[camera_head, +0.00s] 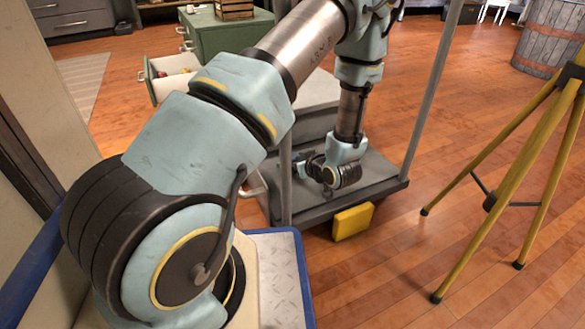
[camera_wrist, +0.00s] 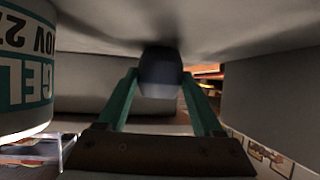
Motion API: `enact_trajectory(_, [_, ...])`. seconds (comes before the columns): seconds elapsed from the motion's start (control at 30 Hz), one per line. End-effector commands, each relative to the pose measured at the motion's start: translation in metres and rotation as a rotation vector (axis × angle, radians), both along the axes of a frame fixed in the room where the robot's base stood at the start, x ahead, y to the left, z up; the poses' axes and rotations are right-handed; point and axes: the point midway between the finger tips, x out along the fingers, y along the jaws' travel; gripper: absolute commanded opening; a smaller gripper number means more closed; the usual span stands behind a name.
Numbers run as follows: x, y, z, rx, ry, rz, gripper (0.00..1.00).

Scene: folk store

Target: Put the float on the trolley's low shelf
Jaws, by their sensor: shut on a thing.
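The trolley has a grey low shelf (camera_head: 375,180) between upright metal poles in the head view. My gripper (camera_wrist: 160,78) reaches in low over this shelf. In the wrist view its two green fingers are shut on a small dark grey, rounded thing that I take to be the float (camera_wrist: 160,70). The float lies close to a broad grey surface along the top of that view; I cannot tell whether they touch. In the head view the float cannot be made out behind my wrist and the trolley pole.
A can with upside-down lettering (camera_wrist: 25,80) stands left in the wrist view. A yellow block (camera_head: 352,221) is at the trolley's front edge. A yellow tripod (camera_head: 500,190) stands at the right. A green cabinet (camera_head: 228,40) with an open drawer is behind.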

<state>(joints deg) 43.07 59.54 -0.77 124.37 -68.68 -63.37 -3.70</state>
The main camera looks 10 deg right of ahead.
Motion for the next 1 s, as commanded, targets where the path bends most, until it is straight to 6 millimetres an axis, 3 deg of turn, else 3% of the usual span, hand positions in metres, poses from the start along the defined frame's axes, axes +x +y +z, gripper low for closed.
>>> enact_trajectory(0.33, [0.0003, -0.0002, -0.0025, 0.000, 0.000, -0.001, 0.12])
enact_trajectory(0.37, [0.0002, -0.0002, -0.0027, -0.001, -0.001, 0.000, 0.69])
enact_trajectory(0.6, [0.0003, -0.0002, -0.0022, -0.001, -0.001, 0.000, 0.96])
enact_trajectory(1.0, [-0.0041, -0.0032, 0.0054, -0.001, 0.001, -0.003, 0.98])
